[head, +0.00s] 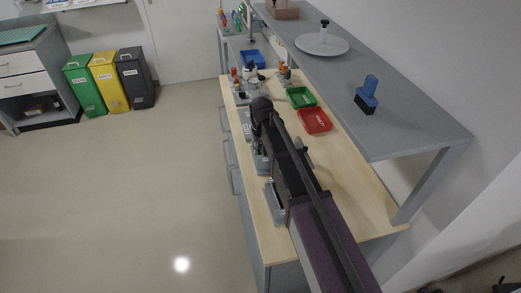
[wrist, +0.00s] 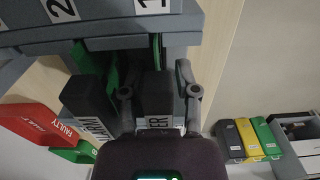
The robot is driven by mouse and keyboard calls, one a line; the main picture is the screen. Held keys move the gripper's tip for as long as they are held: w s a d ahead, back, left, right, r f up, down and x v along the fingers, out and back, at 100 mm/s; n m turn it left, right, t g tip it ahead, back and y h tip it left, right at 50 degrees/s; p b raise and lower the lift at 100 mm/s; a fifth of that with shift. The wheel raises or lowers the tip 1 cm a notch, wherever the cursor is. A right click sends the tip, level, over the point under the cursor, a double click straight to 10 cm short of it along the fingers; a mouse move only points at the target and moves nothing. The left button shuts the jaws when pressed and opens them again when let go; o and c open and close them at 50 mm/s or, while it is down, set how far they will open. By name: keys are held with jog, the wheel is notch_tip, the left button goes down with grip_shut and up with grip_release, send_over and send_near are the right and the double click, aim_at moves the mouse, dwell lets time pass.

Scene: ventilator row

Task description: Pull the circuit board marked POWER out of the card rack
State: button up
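The grey card rack (wrist: 95,28) fills the top of the wrist view, with slot labels 2 and 1 and green boards in it. The POWER board's dark handle block (wrist: 154,85) sticks out toward me below label 1; only the end of its label shows, the rest hidden by my wrist. My gripper (wrist: 158,92) has one finger on each side of this block, and a gap shows at least on the right. A neighbouring dark block (wrist: 88,100), its label partly hidden and seemingly reading ALARM, stands left of my left finger. In the head view my arm hides the gripper.
A red tray marked FAULTY (wrist: 40,122) and a green tray (wrist: 75,153) lie left in the wrist view. In the head view the red tray (head: 315,121) and green tray (head: 300,97) sit right of my arm. A grey shelf (head: 400,105) overhangs the bench.

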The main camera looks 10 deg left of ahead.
grip_shut()
jog(key=shift+r, duration=0.2)
dwell(0.3)
jog(key=shift+r+p, duration=4.05)
jog(key=shift+p, duration=0.25)
